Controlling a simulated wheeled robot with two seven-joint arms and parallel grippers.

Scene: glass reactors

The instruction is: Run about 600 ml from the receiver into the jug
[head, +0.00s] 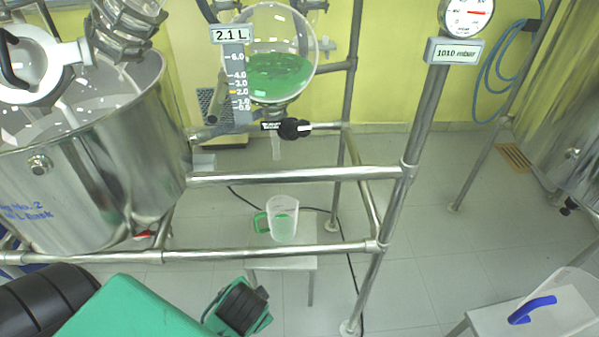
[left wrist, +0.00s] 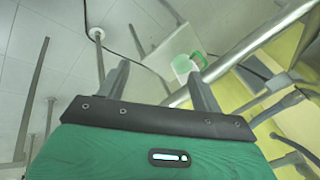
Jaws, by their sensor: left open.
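The receiver (head: 283,85) is a round glass flask holding green liquid in its lower half, beside a scale with a "2.1 L" sign (head: 230,35). Under it sit a black valve knob (head: 296,129) and a clear outlet tube (head: 276,148); no stream is clear below the tube. The jug (head: 283,212), translucent with a green handle, stands upright on a stool below the outlet and looks green inside; the amount is unclear. It also shows in the left wrist view (left wrist: 184,66). My left gripper (left wrist: 160,85) is open and empty, short of the jug. My right gripper is not seen.
Steel frame rails (head: 290,176) cross between me and the jug. A large steel vessel (head: 120,150) stands left. A pressure gauge (head: 467,14) is on a post. At lower right a clear vessel with a blue handle (head: 533,309) stands on another stool.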

